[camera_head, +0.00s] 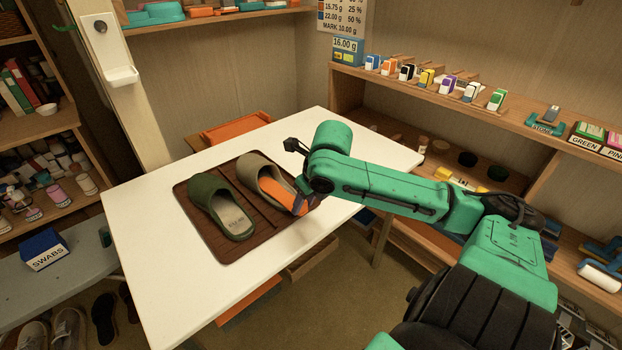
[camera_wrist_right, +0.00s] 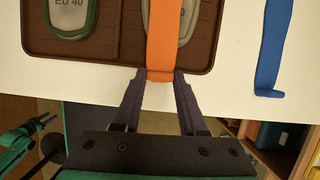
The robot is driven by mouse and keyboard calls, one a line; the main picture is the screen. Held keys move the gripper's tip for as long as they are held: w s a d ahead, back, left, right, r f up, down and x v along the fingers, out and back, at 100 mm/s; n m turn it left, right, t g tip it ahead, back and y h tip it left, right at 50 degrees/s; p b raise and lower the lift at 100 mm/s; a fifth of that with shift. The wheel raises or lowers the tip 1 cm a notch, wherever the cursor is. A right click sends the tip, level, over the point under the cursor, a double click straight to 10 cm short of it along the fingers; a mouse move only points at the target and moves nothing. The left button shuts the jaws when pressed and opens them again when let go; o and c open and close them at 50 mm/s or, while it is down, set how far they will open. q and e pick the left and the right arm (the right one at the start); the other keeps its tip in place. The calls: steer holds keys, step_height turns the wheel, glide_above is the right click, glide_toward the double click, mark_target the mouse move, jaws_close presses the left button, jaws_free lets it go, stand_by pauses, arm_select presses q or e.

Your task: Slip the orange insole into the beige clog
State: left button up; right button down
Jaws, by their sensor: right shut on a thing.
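The beige clog (camera_head: 257,170) lies on a brown tray (camera_head: 222,253), to the right of a green clog (camera_head: 210,190). The orange insole (camera_head: 277,190) lies lengthwise over the beige clog's footbed, its front end at the opening under the upper. I cannot tell how deep that end sits. My right gripper (camera_head: 303,203) is shut on the insole's heel end, at the clog's heel. In the right wrist view, the insole (camera_wrist_right: 160,38) runs upward from between the fingers (camera_wrist_right: 159,76) and covers part of the clog's size print.
A blue strip (camera_wrist_right: 270,50) lies on the white table (camera_head: 165,280), right of the tray. A shelf (camera_head: 445,95) with several small boxes runs along the right. The table's front left part is clear.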

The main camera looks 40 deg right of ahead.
mark_target(286, 196)
steer(key=shift+w+d+r+p, duration=0.2)
steer(key=shift+w+p, duration=0.35)
steer(key=shift+w, duration=0.1)
steer(key=shift+w+f, duration=0.1)
steer(key=shift+w, duration=0.55)
steer(key=shift+w+f+p, duration=0.1)
steer(key=shift+w+p, duration=0.65)
steer(key=shift+w, duration=0.45)
steer(key=shift+w+f, duration=0.2)
steer(key=shift+w, duration=0.45)
arm_select(q)
steer(key=r, duration=0.3)
steer(key=shift+w+d+r, duration=0.1)
steer(key=shift+w+r, duration=0.25)
steer(key=shift+w, duration=0.05)
arm_select(e)
steer(key=shift+c, duration=1.9)
jaws_free()
